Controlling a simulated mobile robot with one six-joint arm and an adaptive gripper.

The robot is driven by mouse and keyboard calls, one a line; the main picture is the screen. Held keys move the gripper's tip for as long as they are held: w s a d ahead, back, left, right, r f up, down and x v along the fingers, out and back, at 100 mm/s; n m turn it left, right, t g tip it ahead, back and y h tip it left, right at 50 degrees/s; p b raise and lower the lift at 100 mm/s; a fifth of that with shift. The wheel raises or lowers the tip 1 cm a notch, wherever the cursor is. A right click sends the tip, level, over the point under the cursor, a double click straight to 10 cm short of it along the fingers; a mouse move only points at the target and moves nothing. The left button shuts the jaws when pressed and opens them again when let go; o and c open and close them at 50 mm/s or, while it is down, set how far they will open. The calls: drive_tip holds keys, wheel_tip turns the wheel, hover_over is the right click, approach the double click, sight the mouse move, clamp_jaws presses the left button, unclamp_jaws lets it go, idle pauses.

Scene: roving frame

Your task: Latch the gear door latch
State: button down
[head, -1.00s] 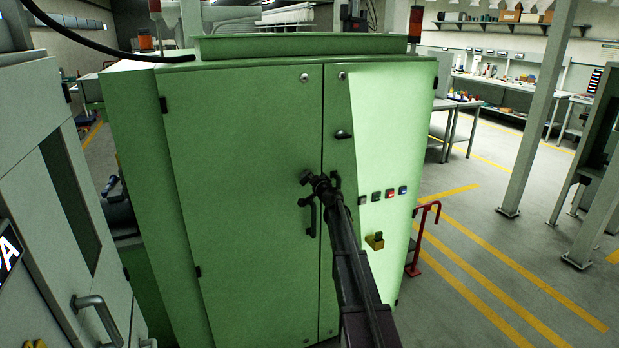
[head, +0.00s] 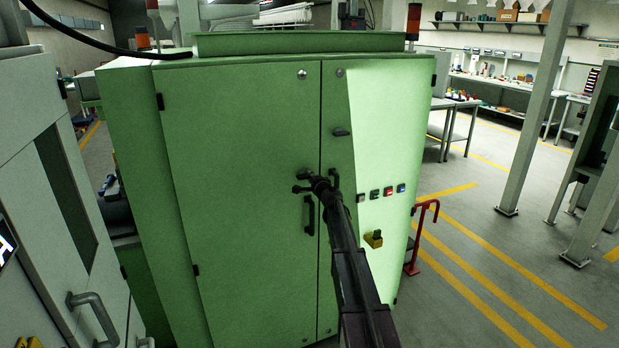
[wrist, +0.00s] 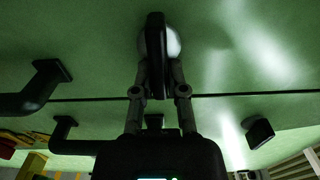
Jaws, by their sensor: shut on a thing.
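The green cabinet's latch (wrist: 156,45) is a black lever over a round silver boss on the left door. In the wrist view its long axis runs roughly across the line of the door seam, and its lower end is near that seam. My gripper (wrist: 160,72) is shut on the lever, one finger on each side. In the head view my gripper (head: 306,183) is at the left door, just left of the seam and above a black door handle (head: 309,215). The latch is hard to tell from my dark fingers there.
A second black handle (head: 334,180) and a small lever (head: 342,133) are on the right door. Buttons (head: 375,195) and a yellow switch (head: 373,239) are right of my arm. A red rail (head: 421,235) stands at the cabinet's right. A grey machine (head: 60,220) is at left.

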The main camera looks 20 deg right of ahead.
idle(0.4)
drive_tip(key=c, duration=0.7)
unclamp_jaws()
drive_tip(key=shift+s, duration=0.1)
drive_tip(key=s, duration=1.1)
drive_tip(key=shift+s+d, duration=0.2)
drive_tip(key=shift+s, duration=0.2)
